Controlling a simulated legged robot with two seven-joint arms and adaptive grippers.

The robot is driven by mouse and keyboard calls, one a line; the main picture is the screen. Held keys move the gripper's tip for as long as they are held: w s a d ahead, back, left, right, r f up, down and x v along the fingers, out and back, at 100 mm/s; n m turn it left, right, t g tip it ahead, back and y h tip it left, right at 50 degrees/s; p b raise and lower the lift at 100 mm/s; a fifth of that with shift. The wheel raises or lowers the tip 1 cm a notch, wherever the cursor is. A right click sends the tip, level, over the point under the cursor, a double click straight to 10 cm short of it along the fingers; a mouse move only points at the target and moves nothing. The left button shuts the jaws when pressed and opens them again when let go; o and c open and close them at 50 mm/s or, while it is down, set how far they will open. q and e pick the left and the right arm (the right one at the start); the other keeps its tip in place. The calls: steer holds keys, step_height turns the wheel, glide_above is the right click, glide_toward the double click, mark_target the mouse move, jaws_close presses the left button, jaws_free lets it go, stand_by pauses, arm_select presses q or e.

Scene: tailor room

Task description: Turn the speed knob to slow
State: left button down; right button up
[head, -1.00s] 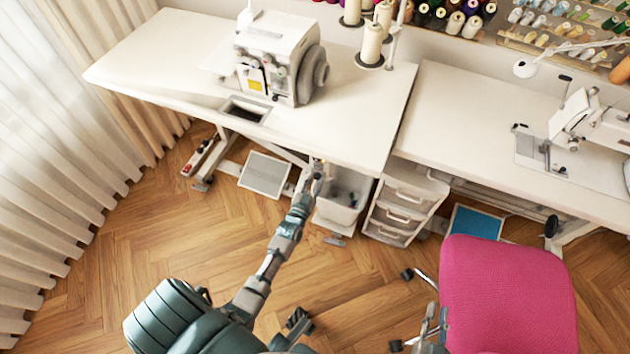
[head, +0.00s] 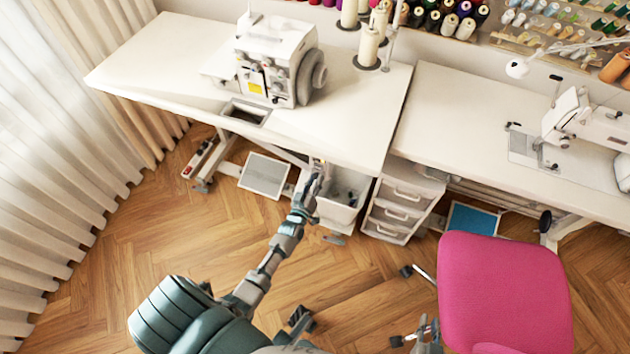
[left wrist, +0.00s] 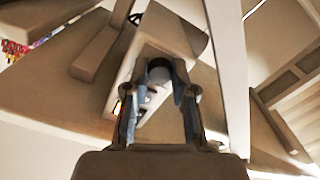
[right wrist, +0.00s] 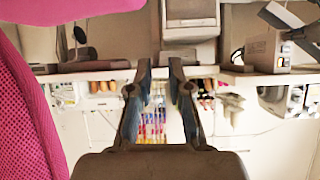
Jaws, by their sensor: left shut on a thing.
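In the left wrist view, my left gripper (left wrist: 160,75) points up at the underside of the table and is shut on a grey round knob (left wrist: 158,70). The knob sits on a pale box (left wrist: 150,103) with a small orange-lit part (left wrist: 117,106) at its left edge. In the head view my left gripper (head: 317,180) is at the front edge of the left table, and the knob is hidden there. I cannot read any speed marks. My right gripper (right wrist: 160,73) is open and empty; in the head view it is low, left of the pink chair.
A serger (head: 272,62) stands on the left white table (head: 345,125). A white bin (head: 343,195) and a drawer unit (head: 400,200) are below its right end. The pink chair (head: 500,290) fills the lower right. The wooden floor (head: 130,240) at left is clear.

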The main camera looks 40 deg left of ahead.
arm_select(q)
steer(key=shift+a+n, duration=0.1)
steer(key=shift+n, duration=0.3)
steer(key=c, duration=1)
jaws_free()
steer(key=shift+o, duration=0.2)
steer(key=v, duration=1.2)
